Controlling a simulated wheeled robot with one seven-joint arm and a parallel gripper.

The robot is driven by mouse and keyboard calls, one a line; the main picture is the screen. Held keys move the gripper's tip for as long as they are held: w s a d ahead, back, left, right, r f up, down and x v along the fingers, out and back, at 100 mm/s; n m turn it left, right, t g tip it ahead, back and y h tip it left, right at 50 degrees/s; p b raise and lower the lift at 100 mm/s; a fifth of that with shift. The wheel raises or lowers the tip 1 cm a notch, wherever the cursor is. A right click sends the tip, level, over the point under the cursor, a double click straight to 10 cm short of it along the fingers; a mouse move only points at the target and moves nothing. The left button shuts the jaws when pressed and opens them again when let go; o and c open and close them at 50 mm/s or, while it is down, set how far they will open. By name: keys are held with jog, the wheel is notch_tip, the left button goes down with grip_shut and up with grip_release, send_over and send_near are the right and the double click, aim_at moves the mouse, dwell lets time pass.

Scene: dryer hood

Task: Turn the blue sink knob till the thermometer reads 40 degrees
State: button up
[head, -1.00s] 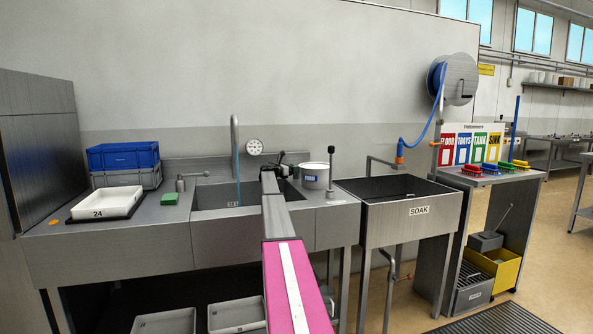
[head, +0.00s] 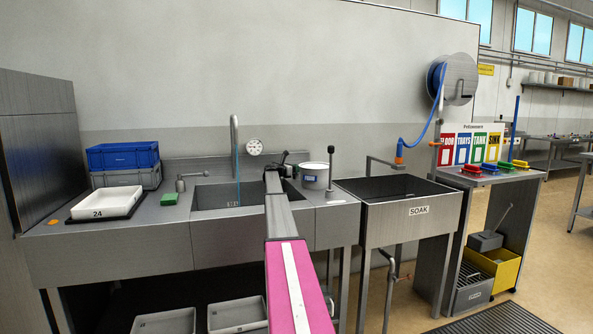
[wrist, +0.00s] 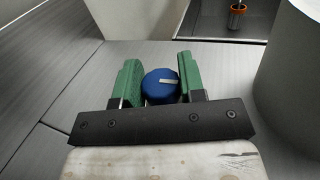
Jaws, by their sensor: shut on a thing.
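The blue sink knob (wrist: 161,86) sits between the two green fingers of my gripper (wrist: 154,84) in the wrist view. The fingers are shut on it, and a pale mark shows on its face. In the head view my gripper (head: 284,164) is at the back right of the sink basin (head: 222,194), and my arm hides the knob. The round white dial thermometer (head: 254,147) is on the wall panel behind the sink. Its reading is too small to tell. A thin blue stream (head: 238,172) hangs below the tall faucet (head: 234,130).
A white pot (head: 314,177) stands just right of my gripper, with an upright lever (head: 331,168) beside it. The soak sink (head: 398,190) is further right. A white tray (head: 106,204), a green sponge (head: 168,199) and stacked crates (head: 124,156) are on the left counter.

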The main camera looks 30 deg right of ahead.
jog(key=n+t, duration=0.1)
jog(key=t, duration=0.1)
jog(key=n+t, duration=0.1)
jog(key=t, duration=0.1)
jog(key=shift+s+n+y, duration=0.2)
jog(key=shift+n+y, duration=0.2)
jog(key=shift+w+n+t+y, duration=0.1)
jog(key=shift+n+t+y, duration=0.75)
jog(key=shift+t, duration=0.55)
jog(key=shift+w+n+t+y, duration=0.1)
jog(key=shift+n+t+y, duration=0.45)
jog(key=shift+n+t, duration=0.7)
jog(key=shift+t, duration=0.45)
jog(key=o, duration=0.9)
jog(key=shift+o, duration=0.2)
jog(key=shift+a, duration=0.1)
jog(key=v, duration=1)
jog(key=shift+s+a, duration=0.25)
jog(key=shift+s, duration=0.1)
jog(key=shift+r, duration=0.1)
